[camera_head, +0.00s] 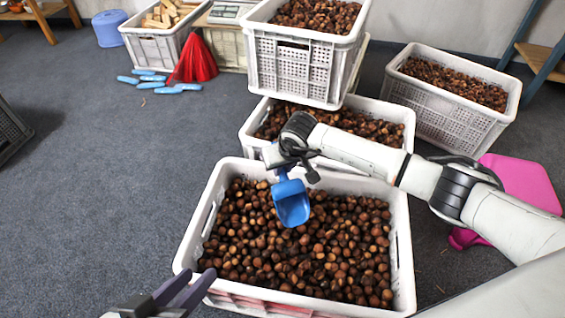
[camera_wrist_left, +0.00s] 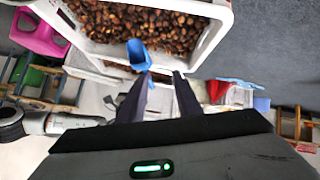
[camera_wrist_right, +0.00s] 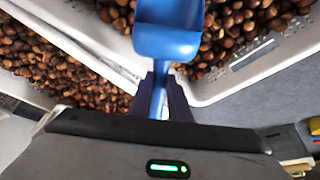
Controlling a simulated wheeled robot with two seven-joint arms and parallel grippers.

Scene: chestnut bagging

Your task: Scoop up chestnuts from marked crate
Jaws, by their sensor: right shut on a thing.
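The front white crate (camera_head: 403,250), with a red-pink marking low on its near side, is filled with brown chestnuts (camera_head: 300,250). My right gripper (camera_head: 287,168) is shut on the handle of a blue scoop (camera_head: 291,205), over the far part of this crate. The scoop hangs tilted, and no chestnuts show in it. The right wrist view shows its bowl (camera_wrist_right: 168,40) and the handle between my fingers. My left gripper (camera_head: 188,288) is open and empty near the crate's front left corner. The left wrist view also shows the scoop (camera_wrist_left: 137,54) beyond my left fingers.
More chestnut crates stand behind: one directly behind (camera_head: 400,113), one raised above it (camera_head: 300,72), one at right (camera_head: 450,115). A pink item (camera_head: 525,183) lies right of my right arm. A red cone-like thing (camera_head: 195,60) and blue pieces (camera_head: 150,78) lie back left.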

